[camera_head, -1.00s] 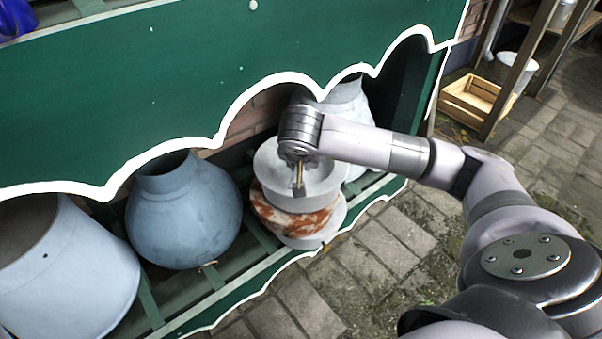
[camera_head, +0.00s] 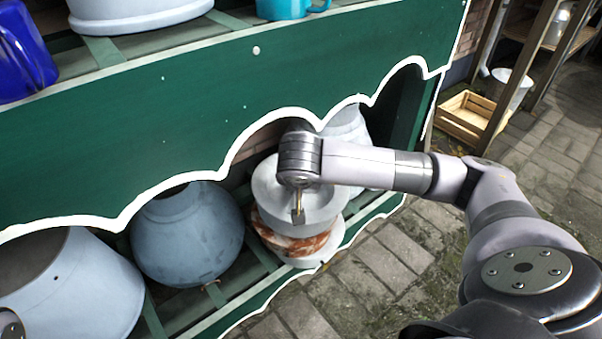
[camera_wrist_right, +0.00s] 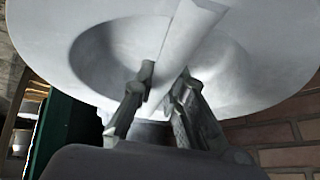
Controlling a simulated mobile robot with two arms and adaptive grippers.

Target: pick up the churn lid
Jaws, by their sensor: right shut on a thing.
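The churn lid (camera_head: 322,207) is a pale grey-white, round, dished piece in the lower shelf bay of the head view. It appears above a rust-and-white banded part (camera_head: 297,246); I cannot tell whether they touch. My right gripper (camera_head: 298,215) reaches down over the lid's middle. In the right wrist view the lid (camera_wrist_right: 75,35) fills the upper part, with a raised bar (camera_wrist_right: 187,40) across its hollow. My right gripper's fingers (camera_wrist_right: 165,98) are shut on that bar.
Blue-grey churns (camera_head: 187,238) and (camera_head: 70,295) stand left of the lid, another pale one (camera_head: 347,128) behind it. A green scalloped board (camera_head: 200,105) with a white edge hangs close above my right wrist. Paving (camera_head: 390,255) in front is clear; a wooden crate (camera_head: 468,115) stands at right.

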